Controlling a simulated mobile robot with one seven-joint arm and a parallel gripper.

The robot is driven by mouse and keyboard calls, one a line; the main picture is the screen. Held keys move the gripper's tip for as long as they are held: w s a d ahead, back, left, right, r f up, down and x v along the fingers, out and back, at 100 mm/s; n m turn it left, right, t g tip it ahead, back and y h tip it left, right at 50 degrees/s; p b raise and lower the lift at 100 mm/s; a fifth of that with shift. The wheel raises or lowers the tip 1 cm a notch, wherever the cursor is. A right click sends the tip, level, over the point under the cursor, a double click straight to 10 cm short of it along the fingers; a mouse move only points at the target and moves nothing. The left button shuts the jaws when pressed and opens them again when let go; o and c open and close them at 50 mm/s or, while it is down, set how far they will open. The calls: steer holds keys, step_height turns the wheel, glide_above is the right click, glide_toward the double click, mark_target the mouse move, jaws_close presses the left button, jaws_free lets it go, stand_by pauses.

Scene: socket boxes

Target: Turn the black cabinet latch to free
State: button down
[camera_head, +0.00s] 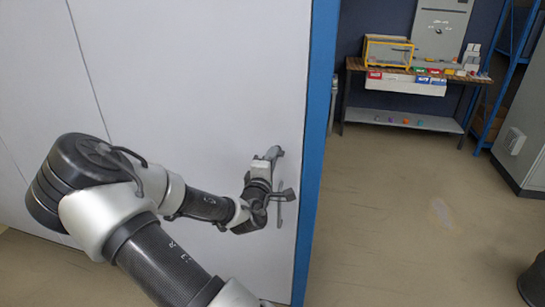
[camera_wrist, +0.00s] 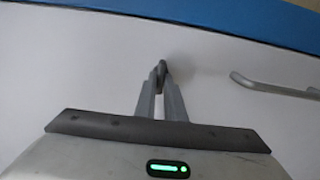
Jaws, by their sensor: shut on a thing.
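The black cabinet latch (camera_wrist: 162,68) is a small dark piece on the white cabinet door, at the tips of my gripper in the wrist view. My gripper (camera_wrist: 161,82) points at the door, and its two grey fingers come together on the latch. In the head view my gripper (camera_head: 270,158) is at the door's right part, near the blue edge. The latch is mostly hidden by the fingers, and its exact angle is hard to tell.
A grey bar handle (camera_wrist: 275,88) is on the door beside the latch; in the head view it sits below my gripper. A blue edge (camera_head: 318,130) borders the door. A workbench (camera_head: 410,75) with boxes stands at the back right. The floor between is mostly clear.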

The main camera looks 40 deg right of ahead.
steer(key=c, duration=1.8)
jaws_free()
steer(key=shift+c, duration=0.2)
steer(key=p+v, duration=0.8)
steer(key=v, duration=0.9)
steer(key=shift+a, duration=0.2)
steer(key=shift+s, duration=0.1)
